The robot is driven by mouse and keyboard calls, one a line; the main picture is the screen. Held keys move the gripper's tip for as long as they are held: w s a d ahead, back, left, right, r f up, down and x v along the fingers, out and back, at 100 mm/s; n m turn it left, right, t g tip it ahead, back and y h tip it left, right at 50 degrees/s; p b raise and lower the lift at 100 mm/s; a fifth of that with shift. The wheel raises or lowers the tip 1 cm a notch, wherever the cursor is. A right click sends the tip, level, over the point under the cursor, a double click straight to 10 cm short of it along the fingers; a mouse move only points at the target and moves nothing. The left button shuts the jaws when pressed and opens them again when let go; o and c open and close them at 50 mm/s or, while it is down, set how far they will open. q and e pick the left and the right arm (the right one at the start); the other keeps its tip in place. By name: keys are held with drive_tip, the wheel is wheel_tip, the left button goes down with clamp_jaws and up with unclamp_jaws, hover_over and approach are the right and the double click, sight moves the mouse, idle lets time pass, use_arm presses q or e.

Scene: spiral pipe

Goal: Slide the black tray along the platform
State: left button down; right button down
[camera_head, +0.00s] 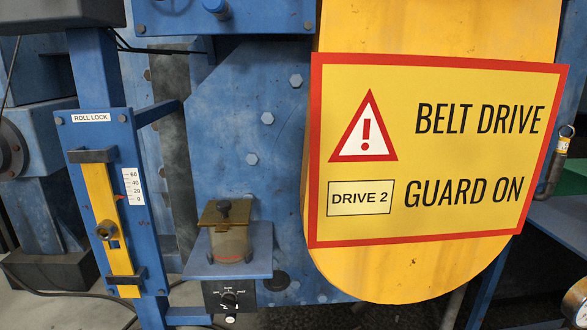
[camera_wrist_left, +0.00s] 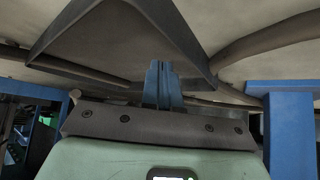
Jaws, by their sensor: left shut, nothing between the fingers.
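My left gripper (camera_wrist_left: 163,85) shows in the left wrist view with its blue fingers together and nothing between them. Beyond the fingertips is a dark grey angular piece with raised edges (camera_wrist_left: 120,45). I cannot tell whether it is the black tray, or whether the fingers touch it. No black tray can be clearly made out in the head view. A small blue shelf (camera_head: 202,265) there carries a clear cup with a brown lid (camera_head: 226,212). I cannot tell whether this shelf is the platform. Neither gripper shows in the head view.
A yellow belt guard (camera_head: 440,25) with a warning sign (camera_head: 440,150) fills the right of the head view. A blue roll lock post with a yellow slide (camera_head: 107,205) stands at left. Dark cables or hoses (camera_wrist_left: 265,42) lie on the pale floor in the wrist view.

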use_arm(q)
drive_tip(key=shift+w+r+p, duration=0.1)
drive_tip(key=shift+r+p, duration=0.95)
drive_tip(key=shift+r, duration=1.6)
